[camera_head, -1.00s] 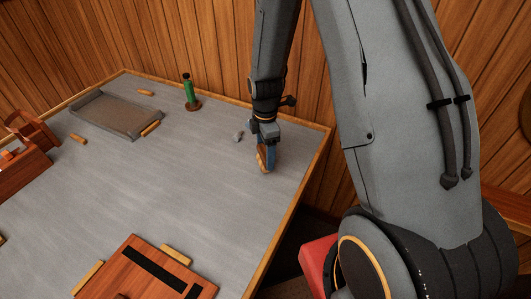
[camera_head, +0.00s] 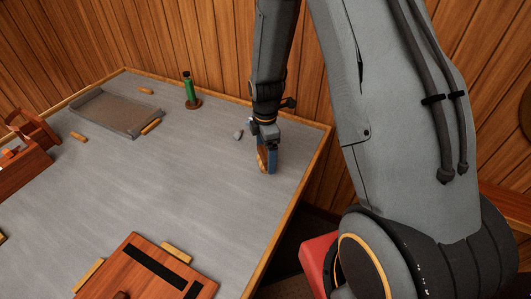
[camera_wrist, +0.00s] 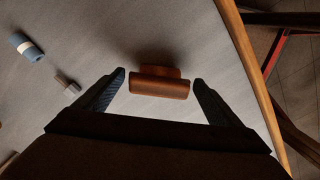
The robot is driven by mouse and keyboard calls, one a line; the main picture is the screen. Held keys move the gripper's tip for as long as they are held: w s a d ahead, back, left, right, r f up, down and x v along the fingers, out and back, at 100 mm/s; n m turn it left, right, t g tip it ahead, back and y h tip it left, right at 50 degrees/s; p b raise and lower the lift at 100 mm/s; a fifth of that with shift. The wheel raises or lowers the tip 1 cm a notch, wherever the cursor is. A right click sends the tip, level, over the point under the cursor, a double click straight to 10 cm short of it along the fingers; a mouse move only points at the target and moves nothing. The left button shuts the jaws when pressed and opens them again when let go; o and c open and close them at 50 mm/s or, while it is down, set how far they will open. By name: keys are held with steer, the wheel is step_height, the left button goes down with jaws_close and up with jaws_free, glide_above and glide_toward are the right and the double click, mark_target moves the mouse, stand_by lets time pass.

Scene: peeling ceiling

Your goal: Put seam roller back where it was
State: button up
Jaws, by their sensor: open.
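A reddish-brown wooden piece (camera_wrist: 160,87), which looks like the seam roller, lies at the grey tabletop between my fingertips in the wrist view. Its rounded bar spans most of the gap, with a smaller brown part behind it. My gripper (camera_wrist: 161,80) is open, one finger at each end of the piece, with a thin gap visible on both sides. In the head view my gripper (camera_head: 266,163) points down near the table's right edge, and the brown piece (camera_head: 262,159) shows partly behind a blue finger. I cannot tell its exact contact with the table.
A small grey item (camera_head: 238,135) lies left of my gripper. A green bottle (camera_head: 190,92), a grey tray (camera_head: 117,112) and several light wooden blocks stand farther back. A wooden board with black strips (camera_head: 140,270) lies in front. The table's middle is clear; its raised wooden edge (camera_head: 290,210) is close.

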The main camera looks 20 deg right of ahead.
mark_target(266, 152)
step_height(266, 152, up, 12)
steer(key=b, duration=0.3)
steer(key=s+r+m+t, duration=0.1)
steer(key=s+r+m, duration=0.3)
steer(key=s+m, duration=1.1)
steer(key=shift+a+m, duration=0.2)
steer(key=shift+m, duration=1.3)
